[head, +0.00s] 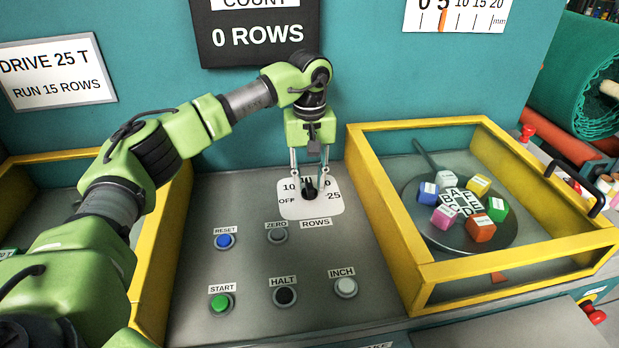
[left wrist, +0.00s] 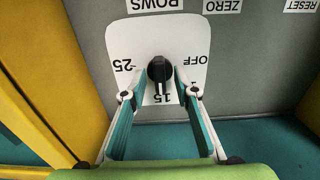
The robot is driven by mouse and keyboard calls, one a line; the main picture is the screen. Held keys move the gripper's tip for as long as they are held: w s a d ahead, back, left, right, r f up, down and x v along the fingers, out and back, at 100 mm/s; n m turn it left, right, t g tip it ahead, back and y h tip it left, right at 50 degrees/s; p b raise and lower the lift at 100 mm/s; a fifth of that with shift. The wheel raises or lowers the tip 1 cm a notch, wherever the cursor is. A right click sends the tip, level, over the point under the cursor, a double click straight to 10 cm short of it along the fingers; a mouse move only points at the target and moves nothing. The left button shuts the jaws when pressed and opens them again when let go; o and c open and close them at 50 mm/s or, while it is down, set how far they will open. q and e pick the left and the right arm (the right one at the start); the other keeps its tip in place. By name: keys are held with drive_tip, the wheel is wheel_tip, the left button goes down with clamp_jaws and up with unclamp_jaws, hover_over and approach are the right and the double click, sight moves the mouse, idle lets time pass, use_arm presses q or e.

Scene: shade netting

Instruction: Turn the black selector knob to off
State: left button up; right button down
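The black selector knob (head: 310,194) stands on a white dial plate (head: 318,211) marked OFF, 10, 25 and ROWS, at the back of the grey panel. In the left wrist view the knob (left wrist: 159,69) shows from above, its pointer toward the 15 mark. My left gripper (head: 309,184) hangs pointing down over the dial. Its fingers are open, one on each side of the knob. In the left wrist view the fingertips (left wrist: 159,94) show gaps to the knob. Part of the dial marks is hidden behind the fingers. My right gripper is not in view.
In front of the dial are the reset button (head: 225,241), zero button (head: 277,236), start button (head: 221,303), halt button (head: 285,296) and inch button (head: 345,287). A yellow-framed guard (head: 430,275) stands close on the right, another (head: 165,220) on the left. The teal wall rises behind.

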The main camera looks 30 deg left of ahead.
use_arm(q)
drive_tip(key=shift+f, duration=0.1)
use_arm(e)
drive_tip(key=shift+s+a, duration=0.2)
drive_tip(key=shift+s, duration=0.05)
use_arm(q)
clamp_jaws()
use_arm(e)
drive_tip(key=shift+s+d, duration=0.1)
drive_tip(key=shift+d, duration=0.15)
